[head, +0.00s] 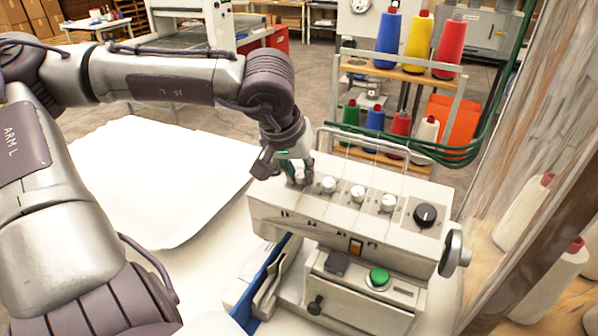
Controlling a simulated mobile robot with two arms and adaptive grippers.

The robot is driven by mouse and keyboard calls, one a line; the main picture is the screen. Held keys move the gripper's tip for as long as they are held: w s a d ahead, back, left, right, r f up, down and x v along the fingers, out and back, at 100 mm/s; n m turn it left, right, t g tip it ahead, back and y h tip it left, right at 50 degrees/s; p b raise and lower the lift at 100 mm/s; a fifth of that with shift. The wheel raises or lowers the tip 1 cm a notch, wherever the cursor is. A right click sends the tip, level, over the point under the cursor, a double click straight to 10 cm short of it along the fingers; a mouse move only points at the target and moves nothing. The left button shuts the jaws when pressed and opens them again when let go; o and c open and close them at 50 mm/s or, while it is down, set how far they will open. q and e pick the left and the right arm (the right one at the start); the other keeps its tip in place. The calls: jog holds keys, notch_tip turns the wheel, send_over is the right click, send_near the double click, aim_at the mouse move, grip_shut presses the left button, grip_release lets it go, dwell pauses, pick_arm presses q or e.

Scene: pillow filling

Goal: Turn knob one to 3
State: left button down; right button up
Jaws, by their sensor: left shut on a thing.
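The control box (340,225) is a cream-coloured machine on the white table, with a row of small white knobs and one black dial along its top. My left gripper (300,180) reaches down at the left end of the row. It is shut on the leftmost knob (299,178), which is mostly hidden by the fingers. The second knob (328,185), third knob (357,193) and fourth knob (388,202) stand free to the right. The black dial (425,215) is at the right end. I cannot read the knob's setting. My right gripper is not in view.
A green button (379,277) sits on the box's lower front, and a metal handwheel (455,254) on its right side. A white pillow (165,180) lies to the left. A thread rack (400,110) with coloured cones stands behind. A wooden-framed panel (530,150) closes off the right.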

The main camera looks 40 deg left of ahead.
pick_arm(q)
jog(key=n+b, duration=0.7)
jog(key=b, duration=0.1)
jog(key=shift+f+b, duration=0.2)
jog(key=shift+b, duration=0.15)
jog(key=shift+d+r+n+y+b, duration=0.1)
jog(key=shift+n+y+b, duration=0.05)
jog(key=shift+n+b, duration=0.8)
jog(key=shift+r+n+y+b, duration=0.15)
jog(key=shift+n+b, duration=0.35)
jog(key=shift+n, duration=0.75)
jog(key=c, duration=1)
grip_release()
jog(key=v, duration=1.2)
jog(key=shift+w, duration=0.1)
jog(key=shift+f, duration=0.1)
